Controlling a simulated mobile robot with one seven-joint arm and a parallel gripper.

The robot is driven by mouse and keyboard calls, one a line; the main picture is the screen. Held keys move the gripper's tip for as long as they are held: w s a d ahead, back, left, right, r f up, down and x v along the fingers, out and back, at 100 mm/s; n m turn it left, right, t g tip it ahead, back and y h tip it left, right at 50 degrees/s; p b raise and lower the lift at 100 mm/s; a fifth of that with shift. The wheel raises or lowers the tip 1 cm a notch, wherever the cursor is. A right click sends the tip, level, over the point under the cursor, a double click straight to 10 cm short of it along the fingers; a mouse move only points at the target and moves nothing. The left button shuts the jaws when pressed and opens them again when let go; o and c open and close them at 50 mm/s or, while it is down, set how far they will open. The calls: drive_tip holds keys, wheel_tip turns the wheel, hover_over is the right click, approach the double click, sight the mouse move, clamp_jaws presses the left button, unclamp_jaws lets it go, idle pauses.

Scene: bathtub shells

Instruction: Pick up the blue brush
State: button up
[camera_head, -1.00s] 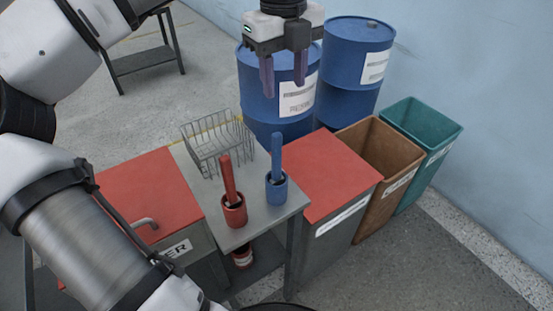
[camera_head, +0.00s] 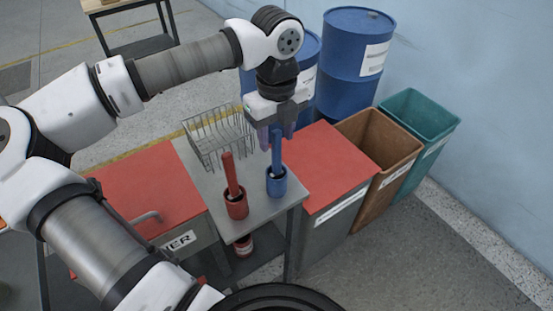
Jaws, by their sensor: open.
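The blue brush (camera_head: 277,152) stands upright in a blue cup (camera_head: 276,184) on a small grey table (camera_head: 265,215). Only its handle shows above the cup rim. A red brush (camera_head: 229,170) stands in a red cup (camera_head: 237,206) just left of it. My gripper (camera_head: 277,137) points down, with its fingers apart, at the upper part of the blue handle. In the picture the fingers overlap the handle top; I cannot tell whether the handle is between them or in front of them.
A wire basket (camera_head: 215,138) sits behind the cups. Red-topped cabinets (camera_head: 140,195) (camera_head: 335,165) flank the table. Blue drums (camera_head: 345,85) stand behind, and brown (camera_head: 385,150) and teal (camera_head: 425,115) bins stand to the right by the wall.

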drive_tip(key=shift+f, duration=0.4)
drive_tip(key=shift+c, duration=0.4)
clamp_jaws()
drive_tip(key=shift+r, duration=0.15)
